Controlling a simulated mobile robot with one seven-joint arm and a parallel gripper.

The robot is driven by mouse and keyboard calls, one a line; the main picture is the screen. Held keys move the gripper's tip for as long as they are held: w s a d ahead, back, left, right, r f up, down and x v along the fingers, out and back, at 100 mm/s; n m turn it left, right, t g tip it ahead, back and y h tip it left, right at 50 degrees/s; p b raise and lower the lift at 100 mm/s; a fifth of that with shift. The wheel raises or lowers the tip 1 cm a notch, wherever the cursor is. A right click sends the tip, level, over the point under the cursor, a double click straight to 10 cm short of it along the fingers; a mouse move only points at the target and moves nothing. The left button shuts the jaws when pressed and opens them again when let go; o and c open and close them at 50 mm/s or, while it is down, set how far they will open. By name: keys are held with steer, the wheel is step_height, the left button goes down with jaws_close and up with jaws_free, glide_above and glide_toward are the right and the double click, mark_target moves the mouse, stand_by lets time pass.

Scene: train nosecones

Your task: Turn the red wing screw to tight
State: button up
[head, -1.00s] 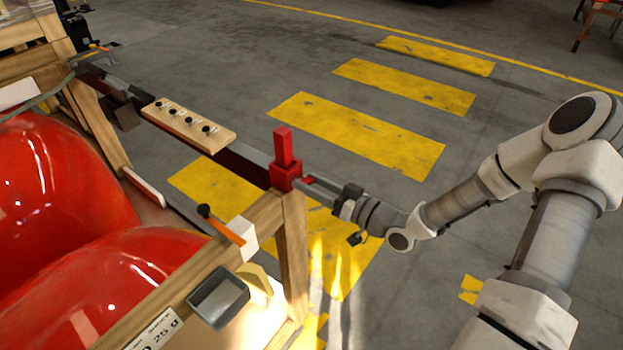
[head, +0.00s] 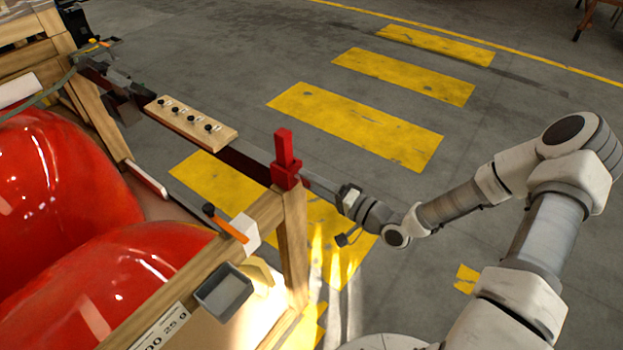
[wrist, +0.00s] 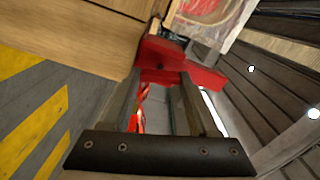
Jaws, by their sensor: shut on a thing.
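A red block with an upright red post (head: 285,165) sits at the wooden frame's corner, at the end of the long dark rail. The red wing screw is on the block's right side; in the head view my gripper (head: 309,184) mostly hides it. In the wrist view red parts (wrist: 160,50) show at and beyond the tips of my gripper (wrist: 165,77). The gripper is shut on the red wing screw, its fingers reaching it from the right in the head view. The exact grip is hard to make out.
A wooden strip with several black knobs (head: 190,118) lies along the rail. A grey open box (head: 223,291), an orange bar (head: 230,228) and a white block (head: 246,231) are on the near frame. Large red nosecones (head: 60,180) fill the left.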

steer(key=shift+f+m+p, duration=0.1)
steer(key=shift+m+p, duration=0.2)
steer(key=shift+m, duration=1.2)
steer(key=o, duration=1.4)
steer(key=shift+s+d, duration=0.1)
steer(key=v, duration=1.7)
steer(key=shift+s+d, duration=0.1)
steer(key=shift+f, duration=0.1)
